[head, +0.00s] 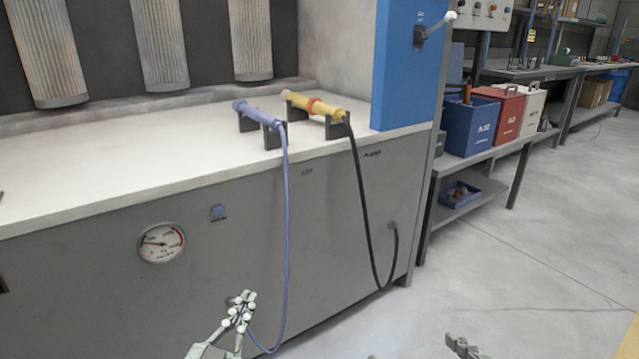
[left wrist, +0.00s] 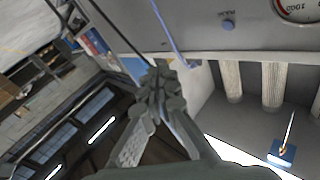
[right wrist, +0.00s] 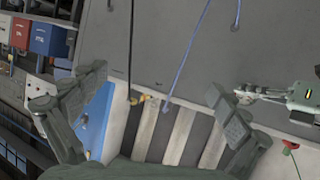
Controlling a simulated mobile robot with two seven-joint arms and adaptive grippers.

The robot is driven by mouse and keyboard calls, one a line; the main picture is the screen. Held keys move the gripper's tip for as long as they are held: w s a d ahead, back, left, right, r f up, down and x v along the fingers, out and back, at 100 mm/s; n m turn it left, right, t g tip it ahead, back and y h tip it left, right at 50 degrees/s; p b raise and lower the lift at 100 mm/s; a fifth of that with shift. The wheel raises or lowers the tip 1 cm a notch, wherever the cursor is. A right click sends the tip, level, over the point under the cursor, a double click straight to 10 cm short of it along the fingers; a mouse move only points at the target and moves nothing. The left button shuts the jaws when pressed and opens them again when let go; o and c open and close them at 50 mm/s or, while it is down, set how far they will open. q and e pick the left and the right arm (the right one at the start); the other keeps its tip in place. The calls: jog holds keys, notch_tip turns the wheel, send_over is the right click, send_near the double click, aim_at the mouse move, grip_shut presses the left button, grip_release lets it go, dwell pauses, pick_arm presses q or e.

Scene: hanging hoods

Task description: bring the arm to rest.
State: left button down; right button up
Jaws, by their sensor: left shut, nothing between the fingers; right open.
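My left gripper (head: 240,310) is low in front of the cabinet in the head view, shut and empty. Its closed fingers also show in the left wrist view (left wrist: 158,92). Only the tip of my right gripper (head: 462,347) shows at the bottom edge of the head view. In the right wrist view its two fingers (right wrist: 150,100) stand wide apart with nothing between them. The left gripper (right wrist: 255,92) also shows there at the right. Both grippers are apart from the bench, and the blue cable (head: 287,230) hangs close by the left one in the head view.
A blue tool (head: 262,115) and a yellow tool (head: 318,108) lie in black holders on the white worktop (head: 130,150). A black cable (head: 362,210) hangs from the yellow tool. Blue (head: 470,126), red and white bins stand on a side bench. The floor (head: 530,250) at right is clear.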

pick_arm(q)
jog(key=s+a+f+n+g+y, duration=0.1)
jog(key=s+a+f+g+y, duration=0.2)
jog(key=s, duration=0.4)
jog(key=s+a+f+n+g+y, duration=0.1)
jog(key=s+a+f+g, duration=0.35)
jog(key=s+g, duration=0.2)
jog(key=s+a+f+n+g+y, duration=0.2)
jog(key=s+a+f+g, duration=0.15)
jog(key=s, duration=0.45)
pick_arm(e)
jog(key=s+d+f+m+g+h+p, duration=0.1)
jog(key=s+d+f+g+h, duration=0.3)
jog(key=s+d+f+g, duration=0.6)
pick_arm(q)
notch_tip(320, 180, down, 10)
jog(key=s+a+g+p, duration=0.1)
jog(key=a+g+p, duration=0.1)
jog(key=p, duration=0.2)
jog(key=shift+a+g, duration=0.25)
jog(key=shift+g, duration=0.15)
pick_arm(e)
jog(key=s+d+f, duration=0.1)
jog(key=d+f, duration=0.2)
jog(key=f, duration=1)
jog(key=shift+s+m, duration=0.25)
jog(key=shift+m, duration=0.05)
